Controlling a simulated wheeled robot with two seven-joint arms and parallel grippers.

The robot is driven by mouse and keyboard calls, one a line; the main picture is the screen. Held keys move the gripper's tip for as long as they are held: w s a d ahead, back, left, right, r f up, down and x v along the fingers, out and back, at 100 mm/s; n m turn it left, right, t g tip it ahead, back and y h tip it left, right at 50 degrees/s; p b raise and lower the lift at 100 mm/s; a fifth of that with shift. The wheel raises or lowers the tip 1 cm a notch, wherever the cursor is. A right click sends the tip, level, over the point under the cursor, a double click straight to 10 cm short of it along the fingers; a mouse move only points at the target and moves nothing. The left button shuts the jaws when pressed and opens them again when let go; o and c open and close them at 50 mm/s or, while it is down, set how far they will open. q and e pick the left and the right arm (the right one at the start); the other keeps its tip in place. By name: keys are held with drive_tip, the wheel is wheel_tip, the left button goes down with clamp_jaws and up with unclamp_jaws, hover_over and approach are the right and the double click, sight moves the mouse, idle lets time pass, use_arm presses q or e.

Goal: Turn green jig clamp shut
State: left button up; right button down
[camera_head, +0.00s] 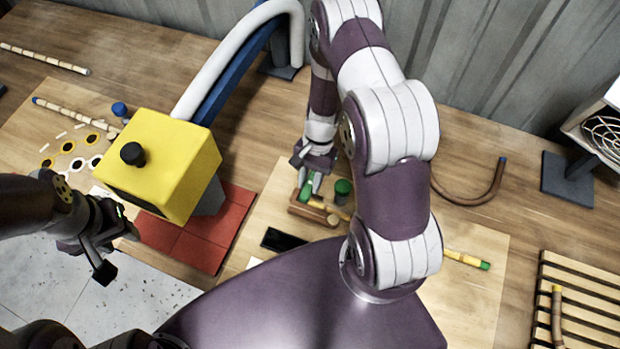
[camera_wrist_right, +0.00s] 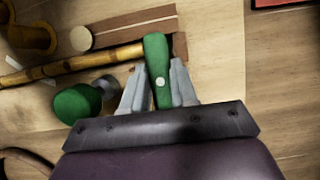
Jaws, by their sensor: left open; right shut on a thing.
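The green clamp handle (camera_wrist_right: 157,62) lies between the two fingers of my right gripper (camera_wrist_right: 158,85), which is shut on it. In the head view my right gripper (camera_head: 312,178) points down at the small wooden jig (camera_head: 300,208); the green handle (camera_head: 306,192) shows beside its fingers. A separate round green knob (camera_wrist_right: 76,104) stands beside the handle; in the head view it is right of the gripper (camera_head: 343,187). A rattan rod (camera_wrist_right: 95,63) runs up to the jig by the handle. My left gripper (camera_head: 119,250) is open and empty at the lower left, away from the jig.
A yellow box (camera_head: 165,165) with a black knob stands between my left gripper and the jig, near red mats (camera_head: 215,235). A black slab (camera_head: 283,240) lies before the jig. A bent rod (camera_head: 470,200) and slatted rack (camera_head: 585,300) are at right.

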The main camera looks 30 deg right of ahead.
drive_tip(key=c, duration=0.9)
unclamp_jaws()
drive_tip(key=shift+r, duration=0.1)
drive_tip(key=b+v, duration=0.2)
drive_tip(key=v, duration=1)
drive_tip(key=shift+r, duration=0.3)
